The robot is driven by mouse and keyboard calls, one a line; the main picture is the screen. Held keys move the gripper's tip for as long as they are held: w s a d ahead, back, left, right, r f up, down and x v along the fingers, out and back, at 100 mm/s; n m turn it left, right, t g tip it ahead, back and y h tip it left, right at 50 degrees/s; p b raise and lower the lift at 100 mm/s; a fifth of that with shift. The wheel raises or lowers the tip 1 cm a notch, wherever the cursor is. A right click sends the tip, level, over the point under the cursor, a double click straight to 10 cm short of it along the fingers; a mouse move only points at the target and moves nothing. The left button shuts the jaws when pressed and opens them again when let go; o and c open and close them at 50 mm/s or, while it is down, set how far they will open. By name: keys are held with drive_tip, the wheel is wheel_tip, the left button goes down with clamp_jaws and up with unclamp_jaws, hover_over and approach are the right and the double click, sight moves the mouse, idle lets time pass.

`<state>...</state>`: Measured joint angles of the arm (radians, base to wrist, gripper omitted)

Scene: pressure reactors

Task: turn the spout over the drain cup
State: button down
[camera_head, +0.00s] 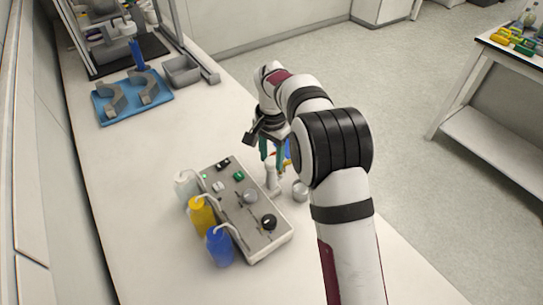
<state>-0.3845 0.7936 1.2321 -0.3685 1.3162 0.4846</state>
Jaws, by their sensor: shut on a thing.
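A grey console (205,182) stands on the white bench, with knobs and slots on its top. At its right edge is a short white post (272,184), where the spout seems to be. A small round metal cup (301,190), which looks like the drain cup, stands just right of the post. My gripper (272,157), with green fingers, reaches down over the top of the post and is shut on the spout. The fingers and arm hide most of the spout, so I cannot tell its exact direction.
White, yellow (201,216) and blue (219,248) bottles with bent tubes line the console's left side. A blue tray (133,98) with grey holders lies farther back. The bench's left side is clear.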

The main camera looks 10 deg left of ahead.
drive_tip(key=m, duration=0.3)
drive_tip(key=shift+m, duration=2)
drive_tip(key=shift+c, duration=1.8)
unclamp_jaws()
wheel_tip(320, 180, up, 16)
